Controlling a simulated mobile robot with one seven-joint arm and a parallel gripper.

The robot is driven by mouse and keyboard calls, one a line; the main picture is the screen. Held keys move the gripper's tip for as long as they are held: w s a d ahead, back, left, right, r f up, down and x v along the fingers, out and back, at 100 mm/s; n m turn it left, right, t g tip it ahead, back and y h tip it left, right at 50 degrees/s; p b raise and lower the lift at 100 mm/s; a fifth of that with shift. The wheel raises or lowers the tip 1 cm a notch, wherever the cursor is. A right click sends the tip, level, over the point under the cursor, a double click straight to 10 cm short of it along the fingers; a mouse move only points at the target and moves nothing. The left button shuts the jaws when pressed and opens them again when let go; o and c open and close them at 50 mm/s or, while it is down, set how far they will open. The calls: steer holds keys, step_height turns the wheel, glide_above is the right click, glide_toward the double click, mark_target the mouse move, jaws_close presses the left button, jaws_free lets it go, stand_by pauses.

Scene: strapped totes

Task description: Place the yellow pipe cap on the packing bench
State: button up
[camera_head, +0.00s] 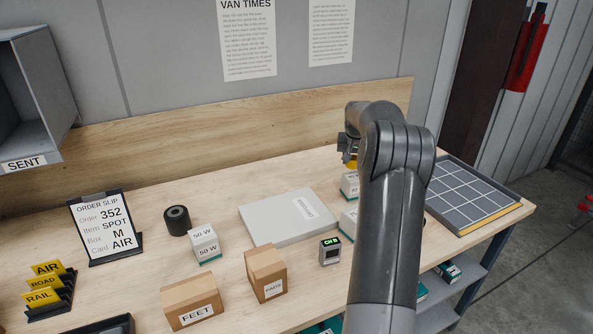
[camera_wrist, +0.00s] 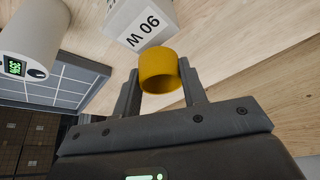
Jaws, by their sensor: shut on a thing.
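The yellow pipe cap (camera_wrist: 158,72) is a short hollow ring held between my gripper's two fingers (camera_wrist: 160,88) in the wrist view. My gripper is shut on it. In the head view only a sliver of the cap (camera_head: 352,164) shows under my gripper (camera_head: 346,150), as my arm hides the rest. The packing bench (camera_head: 225,285) is a long pale wooden top. The cap is over the back right part of the bench; I cannot tell whether it touches the top.
A white box marked 90 W (camera_wrist: 143,22) is close beside the cap. A white device with a green display (camera_wrist: 35,40) and a gridded tray (camera_head: 473,194) are near. A grey flat case (camera_head: 275,219), small device (camera_head: 329,251) and cartons (camera_head: 266,273) stand farther left. Wooden backboard (camera_head: 240,143) behind.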

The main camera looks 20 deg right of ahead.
steer(key=shift+s+d+r, duration=0.1)
steer(key=shift+r, duration=0.1)
step_height(320, 180, up, 5)
steer(key=shift+f, duration=0.1)
steer(key=w+a+f+n+y, duration=0.1)
steer(key=a+n+y, duration=0.4)
steer(key=a, duration=1.3)
steer(key=w+a+n, duration=0.2)
steer(key=a+n, duration=0.7)
steer(key=a, duration=0.9)
steer(key=s+a+n+g+y, duration=0.15)
steer(key=s+a+n, duration=0.35)
steer(key=a, duration=0.5)
steer(key=s+a+r+n+g, duration=0.1)
steer(key=s+a+n+g, duration=0.1)
steer(key=s+a+n, duration=0.6)
steer(key=s+a+n+g, duration=0.2)
steer(key=s+a, duration=0.1)
steer(key=a, duration=0.9)
steer(key=shift+n, duration=0.3)
steer(key=f, duration=0.5)
steer(key=shift+s+a, duration=0.15)
steer(key=shift+a, duration=0.05)
